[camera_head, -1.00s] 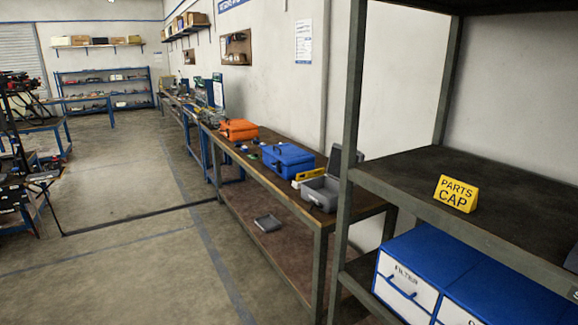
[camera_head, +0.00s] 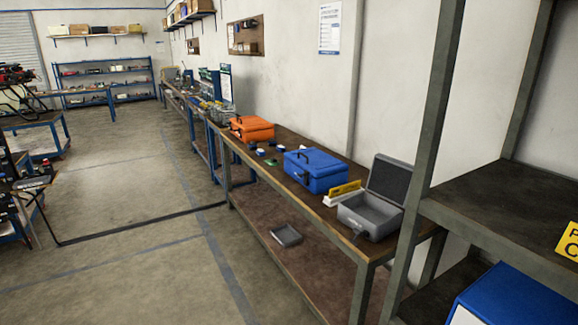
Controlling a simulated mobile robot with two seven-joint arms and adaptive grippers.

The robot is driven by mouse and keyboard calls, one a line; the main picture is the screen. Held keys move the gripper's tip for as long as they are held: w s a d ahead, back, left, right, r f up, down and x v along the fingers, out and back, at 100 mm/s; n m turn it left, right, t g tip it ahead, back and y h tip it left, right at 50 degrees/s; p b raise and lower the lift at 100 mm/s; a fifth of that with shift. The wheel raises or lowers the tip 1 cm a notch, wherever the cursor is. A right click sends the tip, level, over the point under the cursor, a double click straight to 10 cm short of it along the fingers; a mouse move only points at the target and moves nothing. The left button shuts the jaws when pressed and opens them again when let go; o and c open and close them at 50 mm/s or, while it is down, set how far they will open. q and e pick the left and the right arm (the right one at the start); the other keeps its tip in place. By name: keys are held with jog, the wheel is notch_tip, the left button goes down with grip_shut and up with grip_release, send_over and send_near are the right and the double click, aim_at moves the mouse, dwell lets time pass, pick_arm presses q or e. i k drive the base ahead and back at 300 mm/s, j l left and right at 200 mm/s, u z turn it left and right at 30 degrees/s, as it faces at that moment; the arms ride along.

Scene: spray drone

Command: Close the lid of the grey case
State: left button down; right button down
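The grey case (camera_head: 371,217) stands near the close end of the long workbench along the wall. Its lid (camera_head: 390,182) is open and tilted up at the back, showing the dark lining. The case's inside looks empty. The case is some way ahead and to the right of my view. Neither of my grippers is in view.
A yellow item (camera_head: 345,188), a blue case (camera_head: 316,170) and an orange case (camera_head: 251,128) stand along the workbench (camera_head: 352,244). A grey tray (camera_head: 286,235) lies on its lower shelf. A metal shelf post (camera_head: 425,150) stands close right.

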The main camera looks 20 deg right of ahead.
aim_at(389, 179)
jog(key=i+j, duration=0.15)
jog(key=i, duration=3.15)
jog(key=i+z, duration=0.1)
jog(key=z, duration=0.3)
jog(key=i+z, duration=0.1)
jog(key=z, duration=0.25)
jog(key=i+z, duration=0.1)
jog(key=z, duration=0.3)
jog(key=i+z, duration=0.1)
jog(key=z, duration=0.25)
